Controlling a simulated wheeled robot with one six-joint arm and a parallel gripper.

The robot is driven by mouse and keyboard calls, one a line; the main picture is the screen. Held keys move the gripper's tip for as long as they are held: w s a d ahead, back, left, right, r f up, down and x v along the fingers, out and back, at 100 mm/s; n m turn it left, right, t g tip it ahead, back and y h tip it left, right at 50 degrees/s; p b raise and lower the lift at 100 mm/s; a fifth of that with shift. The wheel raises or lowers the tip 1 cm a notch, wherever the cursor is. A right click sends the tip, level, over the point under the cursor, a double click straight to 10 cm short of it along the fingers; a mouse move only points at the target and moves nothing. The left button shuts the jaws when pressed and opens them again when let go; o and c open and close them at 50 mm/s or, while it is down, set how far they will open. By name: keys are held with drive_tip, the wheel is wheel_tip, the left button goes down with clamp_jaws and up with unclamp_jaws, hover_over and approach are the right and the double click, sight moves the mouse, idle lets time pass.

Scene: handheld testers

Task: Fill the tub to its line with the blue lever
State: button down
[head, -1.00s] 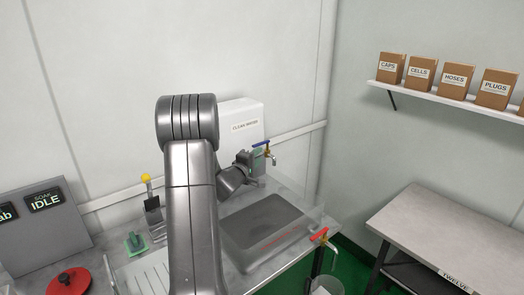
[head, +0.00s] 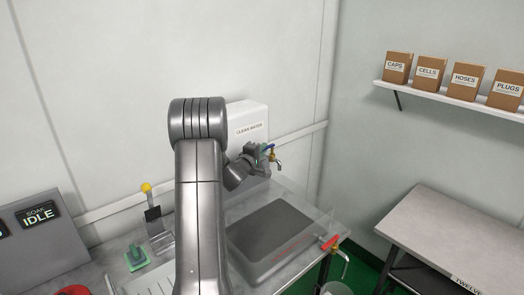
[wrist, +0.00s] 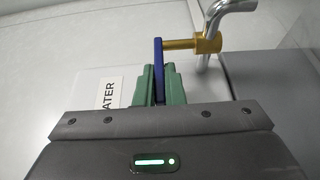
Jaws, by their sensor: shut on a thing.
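The blue lever (wrist: 158,60) sits on the brass tap stem (wrist: 190,45) in the wrist view. My gripper (wrist: 158,88) has its green fingers shut on this lever from both sides. In the head view my gripper (head: 263,160) is at the tap (head: 276,162), in front of the white clean-water tank (head: 246,122), and hides part of the lever. The tub (head: 275,232) below has clear walls, a dark inside and faint red marking near its front edge. I cannot tell its water level, and I see no clear stream from the spout.
A red-handled tap (head: 331,243) sticks out at the counter's front right, above a bucket (head: 337,287). A yellow-knobbed lever (head: 146,188) and a green block (head: 136,257) stand left of my arm. A grey panel (head: 38,217) reads SOAK IDLE. A side table (head: 435,235) stands right.

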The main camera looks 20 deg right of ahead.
drive_tip(key=shift+s+f+b, duration=0.1)
drive_tip(key=shift+b, duration=0.25)
drive_tip(key=shift+s+d+f+n+t+y+b, duration=0.2)
drive_tip(key=shift+n+t+y+b, duration=0.45)
drive_tip(key=shift+b, duration=0.6)
drive_tip(key=s+d+n+t+y+b, duration=0.1)
drive_tip(key=n+y+b, duration=0.1)
drive_tip(key=y, duration=0.3)
drive_tip(key=s+d+n+t+y+b, duration=0.1)
drive_tip(key=n+t+y+b, duration=0.1)
drive_tip(key=n+y, duration=0.3)
drive_tip(key=s+d+n+t+y+b, duration=0.1)
drive_tip(key=n+y+b, duration=0.2)
drive_tip(key=y, duration=0.3)
drive_tip(key=shift+d+r+n, duration=0.2)
drive_tip(key=shift+d+n, duration=0.05)
drive_tip(key=shift+d, duration=0.05)
